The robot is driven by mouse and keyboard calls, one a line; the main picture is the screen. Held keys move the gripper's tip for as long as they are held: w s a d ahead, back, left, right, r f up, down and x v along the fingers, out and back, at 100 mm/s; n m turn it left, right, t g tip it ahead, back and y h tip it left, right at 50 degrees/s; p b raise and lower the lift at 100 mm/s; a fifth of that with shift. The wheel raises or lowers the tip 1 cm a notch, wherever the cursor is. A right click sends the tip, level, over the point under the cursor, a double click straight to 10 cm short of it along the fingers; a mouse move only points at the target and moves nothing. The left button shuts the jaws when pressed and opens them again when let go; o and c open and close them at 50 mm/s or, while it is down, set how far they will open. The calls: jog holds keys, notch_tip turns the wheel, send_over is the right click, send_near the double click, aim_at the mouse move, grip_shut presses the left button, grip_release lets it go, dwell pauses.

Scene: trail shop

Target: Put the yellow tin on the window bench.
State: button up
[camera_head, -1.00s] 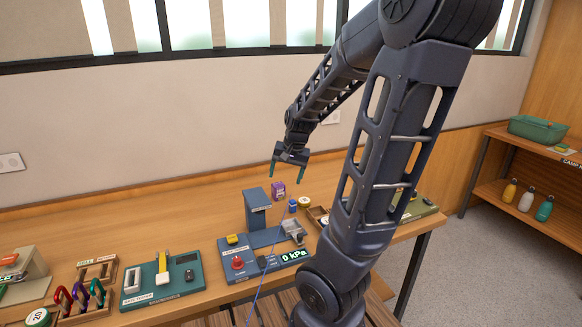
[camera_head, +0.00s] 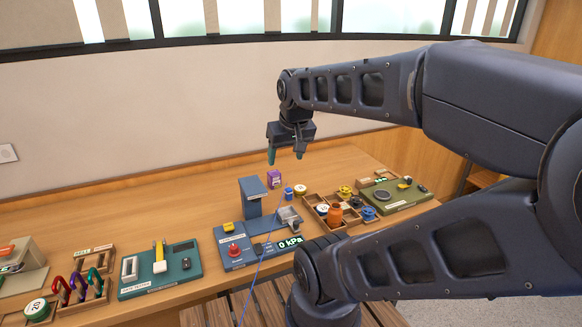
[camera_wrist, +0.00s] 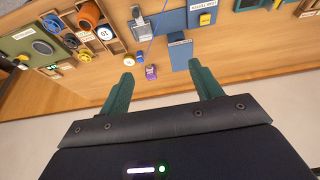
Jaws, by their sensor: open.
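A small round tin (camera_head: 300,190) with a yellow side and pale top, apparently the yellow tin, stands on the long wooden bench (camera_head: 130,228) under the window. It also shows in the wrist view (camera_wrist: 129,61), just beyond my left fingertip. A small blue pot (camera_head: 289,193) and a purple box (camera_head: 274,179) stand close beside it. My gripper (camera_head: 285,156) is open and empty, pointing down above and behind these items. In the wrist view my gripper (camera_wrist: 162,65) has its two green fingers wide apart with nothing between them.
A blue pressure station (camera_head: 253,205) with a tall post stands left of the tin. A partitioned wooden tray (camera_head: 341,226) with several small items and a green board (camera_head: 395,203) stand to the right. The bench behind them, along the wall, is clear.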

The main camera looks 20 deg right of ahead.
dwell(0.3)
jog(key=n+g+h, duration=0.2)
jog(key=n+h, duration=0.2)
jog(key=n, duration=2)
send_over(299, 189)
jog(key=s+a, duration=0.2)
jog(key=f, duration=2.8)
jog(key=shift+w+f, duration=0.2)
jog(key=shift+w, duration=0.05)
jog(key=shift+x, duration=2.7)
jog(key=shift+w, duration=0.15)
jog(key=shift+r, duration=0.1)
jog(key=c, duration=0.8)
